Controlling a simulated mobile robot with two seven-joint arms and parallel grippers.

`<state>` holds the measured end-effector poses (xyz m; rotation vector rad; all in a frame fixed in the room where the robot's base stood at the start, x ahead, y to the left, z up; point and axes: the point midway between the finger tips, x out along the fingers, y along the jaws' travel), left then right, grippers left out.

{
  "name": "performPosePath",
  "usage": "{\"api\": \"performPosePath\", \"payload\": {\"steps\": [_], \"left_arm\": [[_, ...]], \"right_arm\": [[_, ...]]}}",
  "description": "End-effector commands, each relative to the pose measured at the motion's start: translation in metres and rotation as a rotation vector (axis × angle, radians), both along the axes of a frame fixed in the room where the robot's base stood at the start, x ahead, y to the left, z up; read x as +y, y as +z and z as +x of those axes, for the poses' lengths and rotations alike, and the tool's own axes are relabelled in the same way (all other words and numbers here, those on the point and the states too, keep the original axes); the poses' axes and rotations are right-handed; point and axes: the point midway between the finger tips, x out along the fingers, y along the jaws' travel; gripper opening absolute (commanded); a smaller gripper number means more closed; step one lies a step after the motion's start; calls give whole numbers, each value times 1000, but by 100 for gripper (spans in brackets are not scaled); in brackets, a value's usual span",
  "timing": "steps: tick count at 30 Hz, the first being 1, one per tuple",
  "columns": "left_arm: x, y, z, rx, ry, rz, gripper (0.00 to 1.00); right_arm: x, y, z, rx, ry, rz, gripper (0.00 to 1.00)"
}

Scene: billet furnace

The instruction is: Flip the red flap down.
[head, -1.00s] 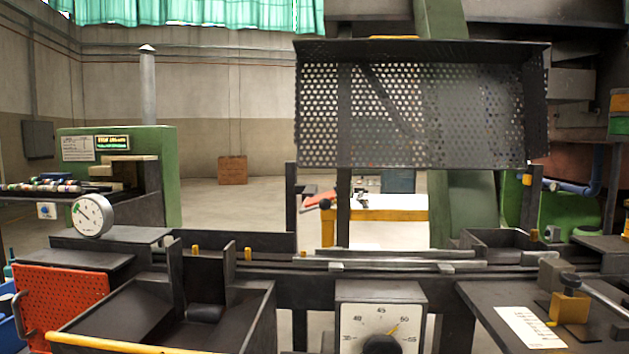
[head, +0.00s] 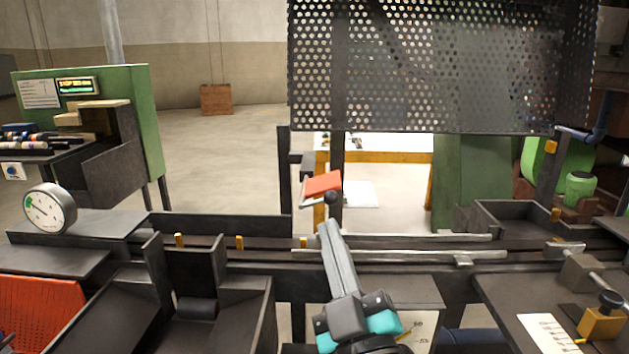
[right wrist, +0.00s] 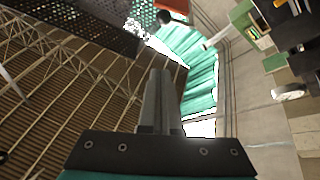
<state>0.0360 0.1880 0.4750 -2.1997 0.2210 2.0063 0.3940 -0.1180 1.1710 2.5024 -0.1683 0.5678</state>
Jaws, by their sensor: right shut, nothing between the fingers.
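The red flap (head: 322,184) is a small tilted plate beside a dark post, near the middle of the head view. A black ball knob (head: 331,197) shows at its right lower edge. In the right wrist view the flap (right wrist: 174,6) is cut off by the top edge, with the black knob (right wrist: 163,17) by it. My right gripper (head: 327,230) points up, shut and empty, with its fingertips just below the knob in the head view. I cannot tell the gap in depth; no contact is clear. My left gripper is out of view.
A black perforated guard (head: 430,70) hangs above and right of the flap. A dial gauge (head: 50,208) and dark bins (head: 245,300) are on the left. A brass-coloured clamp block (head: 600,322) is at lower right.

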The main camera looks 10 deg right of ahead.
Motion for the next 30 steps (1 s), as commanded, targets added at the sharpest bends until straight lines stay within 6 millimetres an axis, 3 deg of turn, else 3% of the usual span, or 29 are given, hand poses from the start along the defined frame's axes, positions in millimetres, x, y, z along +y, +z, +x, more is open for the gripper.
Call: {"api": "performPosePath", "payload": {"steps": [17, 30], "left_arm": [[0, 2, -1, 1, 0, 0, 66], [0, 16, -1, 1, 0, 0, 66]], "right_arm": [[1, 5, 2, -8, 1, -3, 0], [1, 29, 48, -11, 2, -5, 0]]}}
